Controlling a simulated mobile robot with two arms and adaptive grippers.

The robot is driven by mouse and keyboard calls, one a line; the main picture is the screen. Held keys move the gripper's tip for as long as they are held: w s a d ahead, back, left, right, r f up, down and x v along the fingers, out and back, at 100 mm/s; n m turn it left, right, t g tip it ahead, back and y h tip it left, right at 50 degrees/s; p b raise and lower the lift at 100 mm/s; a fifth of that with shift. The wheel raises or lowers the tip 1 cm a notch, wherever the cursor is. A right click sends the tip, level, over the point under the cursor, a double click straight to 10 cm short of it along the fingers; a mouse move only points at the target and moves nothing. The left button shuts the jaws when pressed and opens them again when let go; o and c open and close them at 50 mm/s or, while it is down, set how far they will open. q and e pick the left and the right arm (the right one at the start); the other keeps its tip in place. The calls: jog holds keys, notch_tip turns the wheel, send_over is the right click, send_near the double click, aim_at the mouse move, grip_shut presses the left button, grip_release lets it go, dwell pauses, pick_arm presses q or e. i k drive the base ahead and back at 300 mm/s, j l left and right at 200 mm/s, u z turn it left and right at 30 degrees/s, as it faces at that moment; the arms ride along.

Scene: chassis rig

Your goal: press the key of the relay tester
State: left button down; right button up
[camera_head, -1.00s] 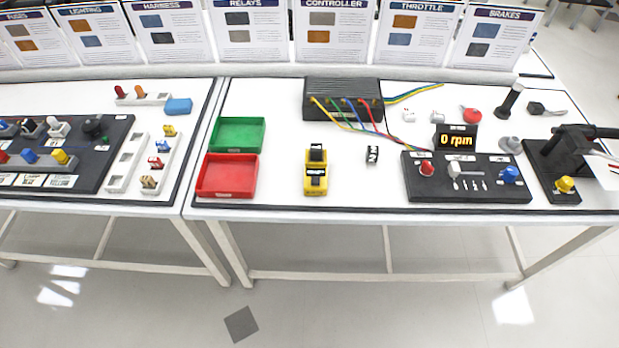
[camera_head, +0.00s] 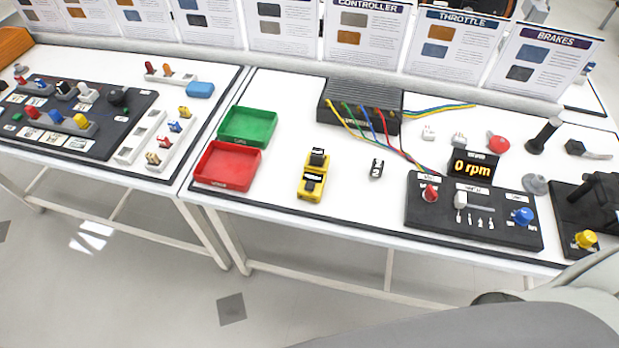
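The relay tester appears to be the small yellow device (camera_head: 310,188) with black parts on its top, standing on the white bench right of the red tray. A black block (camera_head: 318,158) is at its far end, and a dark patch sits on its nearer part. Which part is the key is too small to tell. A small black-and-white piece (camera_head: 376,168) lies to its right. Neither of my grippers is in view; a grey part of my own body fills the bottom right corner.
A red tray (camera_head: 197,172) and a green tray (camera_head: 227,142) stand left of the yellow device. A finned black controller (camera_head: 345,96) with coloured wires is behind it. Bench around the device is clear.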

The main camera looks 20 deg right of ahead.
aim_at(310, 187)
jog(key=l, duration=0.5)
jog(key=k+l+u, duration=0.15)
jog(key=l, duration=0.8)
jog(key=k+l+u, duration=0.1)
jog(key=l, duration=0.35)
